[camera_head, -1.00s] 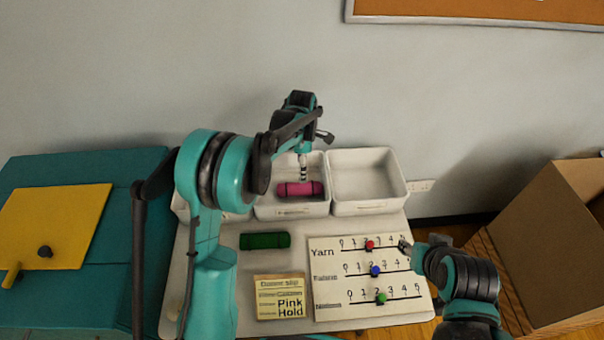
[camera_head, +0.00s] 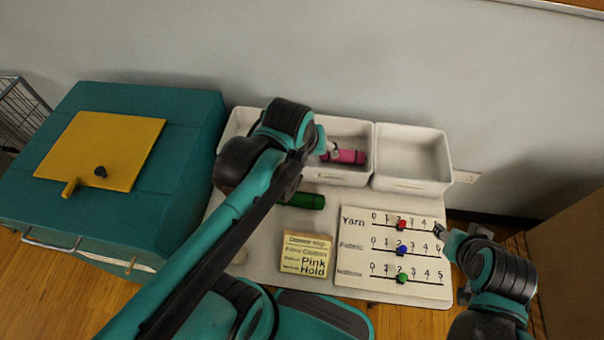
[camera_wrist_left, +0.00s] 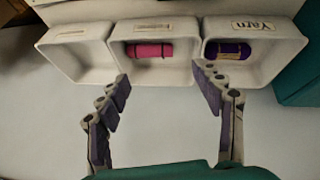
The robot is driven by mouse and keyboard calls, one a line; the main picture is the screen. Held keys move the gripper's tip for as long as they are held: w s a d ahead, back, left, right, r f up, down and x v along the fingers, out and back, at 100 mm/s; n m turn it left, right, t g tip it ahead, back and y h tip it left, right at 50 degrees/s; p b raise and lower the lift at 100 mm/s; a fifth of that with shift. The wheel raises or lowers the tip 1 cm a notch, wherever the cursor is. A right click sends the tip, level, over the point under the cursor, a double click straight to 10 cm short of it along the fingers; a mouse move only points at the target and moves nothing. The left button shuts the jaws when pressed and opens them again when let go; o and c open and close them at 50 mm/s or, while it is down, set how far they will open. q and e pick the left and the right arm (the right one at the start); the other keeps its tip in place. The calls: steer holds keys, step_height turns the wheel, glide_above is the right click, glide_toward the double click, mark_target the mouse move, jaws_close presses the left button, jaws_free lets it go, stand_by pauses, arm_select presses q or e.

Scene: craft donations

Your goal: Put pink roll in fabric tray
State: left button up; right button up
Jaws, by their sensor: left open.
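The pink roll (camera_head: 346,157) lies on its side in the middle white tray (camera_head: 340,178), whose label is too small to read surely. In the left wrist view the pink roll (camera_wrist_left: 149,50) rests on the floor of that middle tray (camera_wrist_left: 150,79). My left gripper (camera_wrist_left: 163,75) is open and empty, its fingers spread in front of the tray and apart from the roll. In the head view my left arm hides most of that gripper. My right gripper (camera_head: 440,232) is at the right edge of the counting board; its fingers are too small to read.
A purple roll (camera_wrist_left: 228,50) lies in the tray labelled Yarn (camera_wrist_left: 250,78). The right tray (camera_head: 412,185) is empty. A green roll (camera_head: 307,200), a note card (camera_head: 304,240) and the counting board (camera_head: 365,230) lie in front. A teal chest (camera_head: 190,120) stands left.

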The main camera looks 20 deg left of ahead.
arm_select(q)
steer(key=s+f+m+t, duration=0.1)
steer(key=s+f+m, duration=0.1)
steer(key=s+m, duration=0.2)
steer(key=shift+s+a+f+m+t, duration=0.3)
steer(key=shift+s+m, duration=0.1)
steer(key=shift+s, duration=0.45)
